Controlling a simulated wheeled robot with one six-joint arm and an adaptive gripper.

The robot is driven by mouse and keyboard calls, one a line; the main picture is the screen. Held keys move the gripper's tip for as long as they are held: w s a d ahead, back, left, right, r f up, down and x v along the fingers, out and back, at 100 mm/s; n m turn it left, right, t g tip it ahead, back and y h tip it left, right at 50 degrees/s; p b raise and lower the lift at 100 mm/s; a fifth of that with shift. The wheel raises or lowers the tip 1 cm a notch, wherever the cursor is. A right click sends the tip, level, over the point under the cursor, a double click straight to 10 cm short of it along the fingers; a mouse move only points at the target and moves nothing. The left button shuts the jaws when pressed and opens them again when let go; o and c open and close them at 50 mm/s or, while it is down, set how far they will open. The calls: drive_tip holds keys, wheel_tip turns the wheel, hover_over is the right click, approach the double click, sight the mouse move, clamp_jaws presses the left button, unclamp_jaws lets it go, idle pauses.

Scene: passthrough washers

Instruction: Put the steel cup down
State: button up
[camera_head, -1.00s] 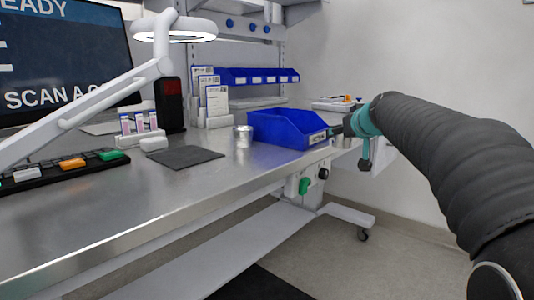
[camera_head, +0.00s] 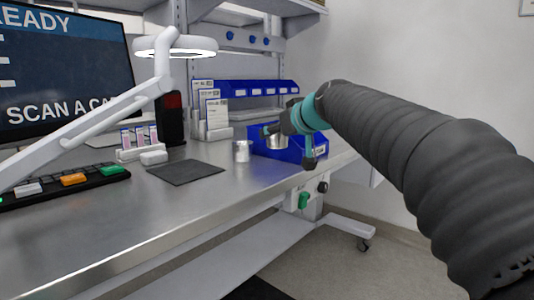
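A small steel cup (camera_head: 277,142) is at the tip of my gripper (camera_head: 271,131), in front of the blue bin. My gripper appears shut on it, though the fingers are small and partly dark here. The cup looks upright and seems to be held above the steel bench (camera_head: 215,205); the gap beneath it is hard to judge. A second silver cup (camera_head: 241,151) stands on the bench just to the left, apart from the held one.
The blue bin (camera_head: 310,149) is behind my gripper. A dark grey mat (camera_head: 186,172) lies left of the standing cup. A white lamp arm (camera_head: 90,125) crosses the left side. A rack of cards (camera_head: 212,115) stands behind. The bench's front area is clear.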

sight(267, 169)
drive_tip(key=a+f, duration=0.1)
drive_tip(key=w+a, duration=0.1)
drive_tip(key=shift+a+f, duration=0.35)
drive_tip(key=shift+a, duration=0.05)
drive_tip(key=shift+f, duration=2.05)
drive_tip(key=shift+f+b, duration=0.15)
drive_tip(key=shift+b, duration=0.25)
drive_tip(key=o, duration=1.2)
drive_tip(key=shift+c, duration=0.2)
drive_tip(key=shift+r+p, duration=0.25)
drive_tip(key=shift+p, duration=0.05)
drive_tip(key=shift+s+d, duration=0.2)
drive_tip(key=shift+s, duration=0.1)
drive_tip(key=b+v, duration=0.2)
drive_tip(key=v, duration=0.9)
drive_tip(key=s+d+f+m+g+h, duration=0.2)
drive_tip(key=s+d+f, duration=0.2)
drive_tip(key=s+f, duration=0.5)
drive_tip(key=s+d+f+m+g+h, duration=0.2)
drive_tip(key=s+d+f, duration=0.3)
drive_tip(key=s+f, duration=0.4)
drive_tip(key=s+d+f+m+g+h, duration=0.2)
drive_tip(key=s+d+f, duration=0.3)
drive_tip(key=s+f, duration=0.5)
wheel_tip(267, 169, down, 3)
drive_tip(key=shift+h, duration=0.4)
